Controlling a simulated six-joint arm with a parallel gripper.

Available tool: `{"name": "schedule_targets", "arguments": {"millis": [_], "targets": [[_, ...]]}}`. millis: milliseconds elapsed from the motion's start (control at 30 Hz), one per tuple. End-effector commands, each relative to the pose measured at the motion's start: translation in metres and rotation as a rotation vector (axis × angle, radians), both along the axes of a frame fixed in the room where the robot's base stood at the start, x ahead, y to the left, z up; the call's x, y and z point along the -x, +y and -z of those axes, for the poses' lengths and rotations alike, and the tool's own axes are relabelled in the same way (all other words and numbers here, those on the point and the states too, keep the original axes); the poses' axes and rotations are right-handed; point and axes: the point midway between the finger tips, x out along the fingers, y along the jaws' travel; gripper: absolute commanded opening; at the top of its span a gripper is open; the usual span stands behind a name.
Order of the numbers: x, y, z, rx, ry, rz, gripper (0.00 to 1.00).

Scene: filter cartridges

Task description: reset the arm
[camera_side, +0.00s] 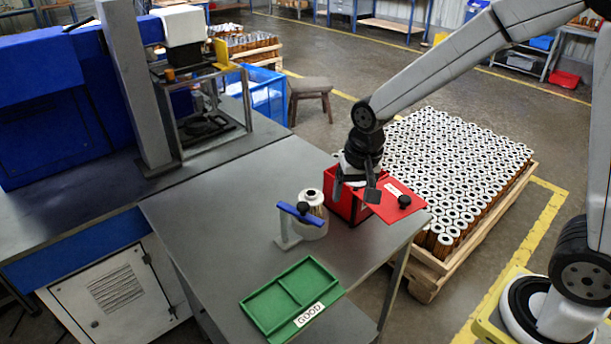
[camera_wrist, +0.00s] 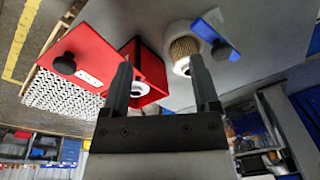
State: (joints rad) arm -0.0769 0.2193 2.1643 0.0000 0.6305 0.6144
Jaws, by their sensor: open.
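My gripper (camera_side: 362,192) is open above the red box (camera_side: 342,203) at the right edge of the grey table. In the wrist view its two dark fingers (camera_wrist: 160,68) stand apart with nothing between their tips. The red box (camera_wrist: 151,70) shows behind the left finger. A white ring-shaped end (camera_wrist: 138,88), apparently of a cartridge, shows inside it, partly hidden by that finger. A red panel with a black knob (camera_side: 404,202) and a white label adjoins the box. A pale round holder (camera_side: 312,226) with a cartridge (camera_side: 313,197) in it stands left of the box.
A blue bar (camera_side: 301,213) on a post stands beside the holder. A green two-compartment tray (camera_side: 268,305) labelled GOOD lies empty at the table's front. A pallet (camera_side: 430,262) of many cartridges stands right of the table. A machine with a metal frame (camera_side: 250,100) is back left. The table's middle-left is clear.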

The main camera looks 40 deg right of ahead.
Motion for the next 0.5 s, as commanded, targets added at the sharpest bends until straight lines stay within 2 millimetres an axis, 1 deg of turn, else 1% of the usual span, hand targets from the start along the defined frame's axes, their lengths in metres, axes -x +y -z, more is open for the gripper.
{"name": "schedule_targets", "arguments": {"millis": [33,300,400,500], "targets": [[0.012,-0.005,0.002,0.008,-0.012,-0.054,0.78],[0.065,-0.022,0.016,0.065,-0.074,-0.360,0.78],[0.079,-0.026,0.020,0.084,-0.091,-0.442,0.78],[0.088,-0.028,0.023,0.097,-0.100,-0.496,0.78]]}}
